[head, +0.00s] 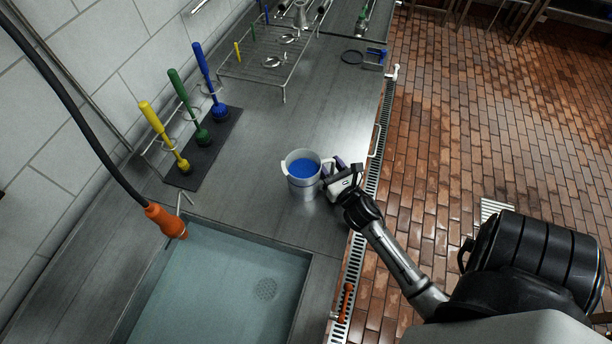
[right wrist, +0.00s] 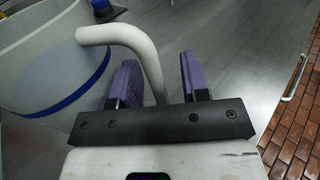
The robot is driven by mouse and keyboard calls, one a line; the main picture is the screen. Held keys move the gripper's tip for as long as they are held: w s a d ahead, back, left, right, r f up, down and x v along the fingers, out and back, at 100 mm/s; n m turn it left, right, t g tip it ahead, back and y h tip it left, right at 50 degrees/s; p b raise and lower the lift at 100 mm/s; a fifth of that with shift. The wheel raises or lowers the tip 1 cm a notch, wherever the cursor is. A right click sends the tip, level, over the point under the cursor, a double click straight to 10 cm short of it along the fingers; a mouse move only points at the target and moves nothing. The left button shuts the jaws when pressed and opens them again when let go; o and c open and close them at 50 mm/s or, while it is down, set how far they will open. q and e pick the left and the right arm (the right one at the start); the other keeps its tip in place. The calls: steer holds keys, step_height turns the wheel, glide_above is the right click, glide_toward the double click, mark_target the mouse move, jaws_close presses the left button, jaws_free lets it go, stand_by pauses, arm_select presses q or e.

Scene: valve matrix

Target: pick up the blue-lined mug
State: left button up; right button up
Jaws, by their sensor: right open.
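The blue-lined mug (head: 302,175) is pale grey with a blue inside and stands upright on the metal counter, beside the sink. In the right wrist view the mug (right wrist: 50,60) fills the left side, with a blue band near its lower edge. Its white curved handle (right wrist: 120,34) reaches between the two purple finger pads. My right gripper (head: 335,168) is at the right side of the mug. In the right wrist view the gripper (right wrist: 158,82) is open, with fingers on either side of the handle and a gap beside it. My left gripper is not in view.
A water-filled sink (head: 225,285) lies in front of the mug. An orange-ended hose (head: 166,220) hangs at its left. Yellow, green and blue brushes (head: 187,108) stand on a dark mat behind. A wire rack (head: 265,60) is at the back. The counter's right edge has a rail.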

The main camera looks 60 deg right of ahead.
steer(key=shift+w+d, duration=0.15)
steer(key=shift+w, duration=0.15)
steer(key=shift+c, duration=0.4)
jaws_close()
stand_by(0.9)
